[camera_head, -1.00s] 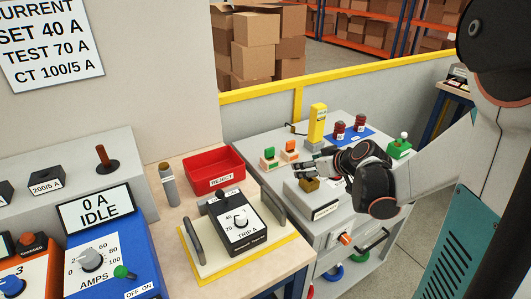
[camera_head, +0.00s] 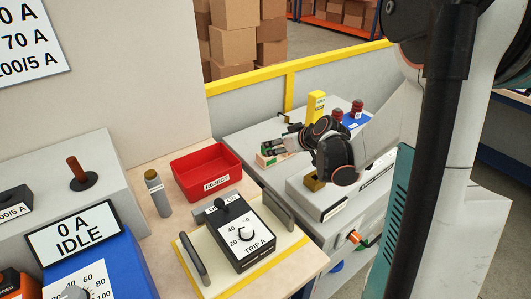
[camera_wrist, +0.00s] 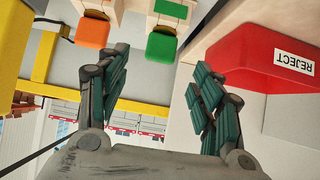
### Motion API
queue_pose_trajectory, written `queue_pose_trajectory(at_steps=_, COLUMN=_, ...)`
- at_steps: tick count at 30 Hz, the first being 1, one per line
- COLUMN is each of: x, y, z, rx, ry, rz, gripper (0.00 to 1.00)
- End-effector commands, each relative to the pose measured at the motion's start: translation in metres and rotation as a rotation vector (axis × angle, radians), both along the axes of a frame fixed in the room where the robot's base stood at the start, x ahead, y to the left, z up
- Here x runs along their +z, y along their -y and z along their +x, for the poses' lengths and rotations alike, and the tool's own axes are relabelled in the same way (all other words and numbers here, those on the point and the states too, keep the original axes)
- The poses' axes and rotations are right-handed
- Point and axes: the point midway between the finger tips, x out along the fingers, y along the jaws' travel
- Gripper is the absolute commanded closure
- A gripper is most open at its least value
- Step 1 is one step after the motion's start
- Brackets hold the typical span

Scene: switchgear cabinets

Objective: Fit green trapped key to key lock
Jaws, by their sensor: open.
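The green trapped key (camera_wrist: 162,46) sits at its wooden holder (camera_wrist: 171,12), at the top middle of the wrist view. In the head view the key is mostly hidden by my gripper, and the holder's edge (camera_head: 265,161) shows. My gripper (camera_wrist: 160,75) is open and empty, and the green key lies beyond the gap between its fingers. In the head view my gripper (camera_head: 280,147) is over the holder. A brass block with a dark opening (camera_head: 314,181), possibly the key lock, is on the grey cabinet in front of my wrist.
An orange key (camera_wrist: 92,32) stands beside the green one. The red reject bin (camera_head: 208,173) is close by on the wooden bench. A yellow post (camera_head: 316,105) and dark red parts on a blue mat (camera_head: 352,120) stand behind. The trip unit (camera_head: 241,235) is nearer.

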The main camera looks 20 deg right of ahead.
Motion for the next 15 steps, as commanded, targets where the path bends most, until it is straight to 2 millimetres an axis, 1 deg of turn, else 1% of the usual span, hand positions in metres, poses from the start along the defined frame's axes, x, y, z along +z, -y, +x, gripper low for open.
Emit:
queue_pose_trajectory(at_steps=1, x=-0.007, y=-0.002, z=0.007, rx=0.003, ry=0.000, rz=0.000, gripper=0.40)
queue_pose_trajectory(at_steps=3, x=-0.012, y=-0.003, z=0.014, rx=0.002, ry=0.000, rz=0.000, gripper=0.40)
queue_pose_trajectory(at_steps=6, x=-0.016, y=-0.004, z=0.021, rx=0.001, ry=0.000, rz=0.001, gripper=0.40)
queue_pose_trajectory(at_steps=11, x=-0.019, y=-0.006, z=0.026, rx=0.001, ry=0.000, rz=0.001, gripper=0.40)
queue_pose_trajectory(at_steps=15, x=-0.027, y=-0.008, z=0.039, rx=0.002, ry=0.000, rz=-0.001, gripper=0.40)
